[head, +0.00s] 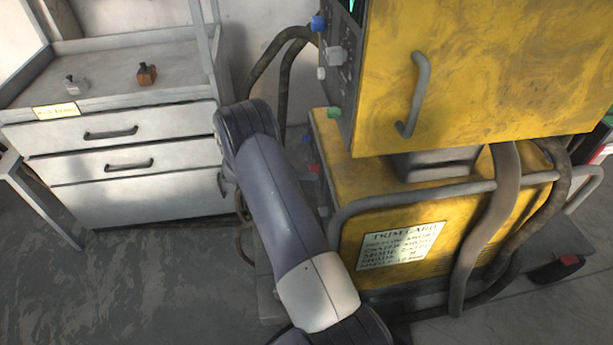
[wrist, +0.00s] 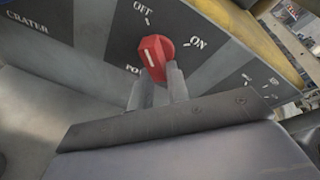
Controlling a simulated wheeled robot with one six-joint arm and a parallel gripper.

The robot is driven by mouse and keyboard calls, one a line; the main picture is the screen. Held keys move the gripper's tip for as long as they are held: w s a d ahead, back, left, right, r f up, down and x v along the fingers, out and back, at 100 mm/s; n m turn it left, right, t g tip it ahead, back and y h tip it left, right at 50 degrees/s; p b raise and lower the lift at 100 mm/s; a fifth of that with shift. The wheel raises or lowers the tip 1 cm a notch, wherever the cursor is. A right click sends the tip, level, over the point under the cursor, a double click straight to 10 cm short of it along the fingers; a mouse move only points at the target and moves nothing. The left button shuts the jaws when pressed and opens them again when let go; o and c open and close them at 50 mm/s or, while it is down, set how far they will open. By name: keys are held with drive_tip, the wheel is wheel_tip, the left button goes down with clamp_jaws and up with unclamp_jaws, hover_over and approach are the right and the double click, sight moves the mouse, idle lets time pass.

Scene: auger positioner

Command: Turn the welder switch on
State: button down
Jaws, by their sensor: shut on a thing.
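The welder switch (wrist: 154,52) is a red knob on a grey striped panel in the wrist view. The ON label (wrist: 197,43) is to the right of the knob. My gripper (wrist: 158,78) is shut on the lower part of the knob, with one finger on each side. In the head view the yellow welder (head: 455,230) stands at the right. My arm reaches to its left side, and my gripper is hidden there.
A yellow cabinet (head: 485,75) with a handle sits above the welder. Thick hoses (head: 495,230) and a grey rail (head: 440,190) run along the welder's front. Floor is clear at lower left.

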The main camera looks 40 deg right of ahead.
drive_tip(key=shift+f, duration=0.1)
drive_tip(key=shift+w+d+f+m+t+h+b, duration=0.25)
drive_tip(key=shift+m+t+h+b, duration=0.4)
drive_tip(key=shift+m+b, duration=1.7)
drive_tip(key=shift+w+d+r+m+t+h+b, duration=0.1)
drive_tip(key=shift+w+m+t+h+b, duration=0.5)
drive_tip(key=shift+m+b, duration=1.7)
drive_tip(key=shift+d+f+m+t+h+b, duration=0.1)
drive_tip(key=shift+m+t+h+b, duration=0.25)
drive_tip(key=shift+m+h+b, duration=1.3)
drive_tip(key=shift+m+y, duration=0.7)
drive_tip(key=shift+m, duration=0.5)
drive_tip(key=c, duration=1.4)
unclamp_jaws()
drive_tip(key=shift+o, duration=0.2)
drive_tip(key=shift+a, duration=0.1)
